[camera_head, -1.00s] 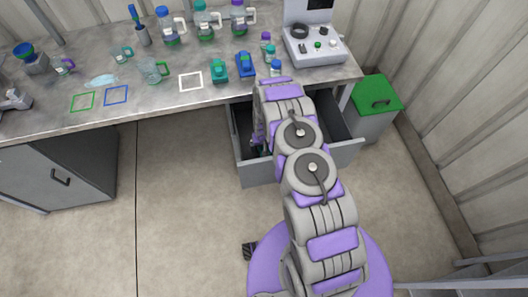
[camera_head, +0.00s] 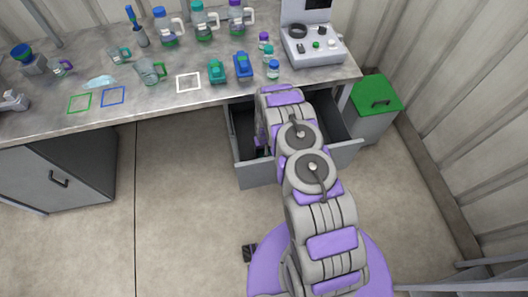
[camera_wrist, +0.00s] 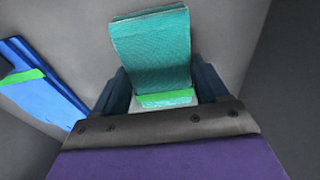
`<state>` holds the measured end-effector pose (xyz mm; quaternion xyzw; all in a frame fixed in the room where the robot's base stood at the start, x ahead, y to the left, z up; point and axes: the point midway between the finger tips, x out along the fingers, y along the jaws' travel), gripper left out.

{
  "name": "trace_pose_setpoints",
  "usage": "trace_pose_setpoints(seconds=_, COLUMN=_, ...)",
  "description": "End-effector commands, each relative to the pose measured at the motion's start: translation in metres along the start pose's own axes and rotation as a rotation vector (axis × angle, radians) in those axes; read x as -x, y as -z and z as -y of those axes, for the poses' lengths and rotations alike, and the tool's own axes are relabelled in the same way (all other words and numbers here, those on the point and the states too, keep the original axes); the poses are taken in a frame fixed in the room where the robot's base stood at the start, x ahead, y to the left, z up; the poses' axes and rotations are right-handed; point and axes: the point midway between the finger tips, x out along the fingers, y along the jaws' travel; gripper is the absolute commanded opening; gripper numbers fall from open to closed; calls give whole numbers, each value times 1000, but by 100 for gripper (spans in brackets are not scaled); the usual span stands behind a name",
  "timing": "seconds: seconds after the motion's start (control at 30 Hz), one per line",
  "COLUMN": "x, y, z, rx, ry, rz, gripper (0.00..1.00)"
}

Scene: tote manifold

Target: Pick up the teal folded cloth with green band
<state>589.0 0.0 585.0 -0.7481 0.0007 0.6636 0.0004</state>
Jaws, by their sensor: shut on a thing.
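The teal folded cloth with a green band (camera_wrist: 152,50) shows in the wrist view, standing up between the fingers of my gripper (camera_wrist: 160,95). Its green band lies low, close to the gripper's base. My gripper is shut on this cloth, with a dark blue finger on each side of it. In the head view my arm reaches down into the open drawer (camera_head: 254,173), and the arm hides the gripper and the cloth there.
The drawer's grey walls surround the gripper. Above the drawer, the bench (camera_head: 205,92) holds bottles, mugs and a device (camera_head: 314,45). A green-lidded bin (camera_head: 377,97) stands at the right.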

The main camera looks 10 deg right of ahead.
Motion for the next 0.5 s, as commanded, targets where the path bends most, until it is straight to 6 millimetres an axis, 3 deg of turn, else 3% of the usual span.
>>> trace_pose_setpoints(seconds=0.5, x=5, y=1, z=4, rx=3, ry=-4, rz=-1, gripper=44)
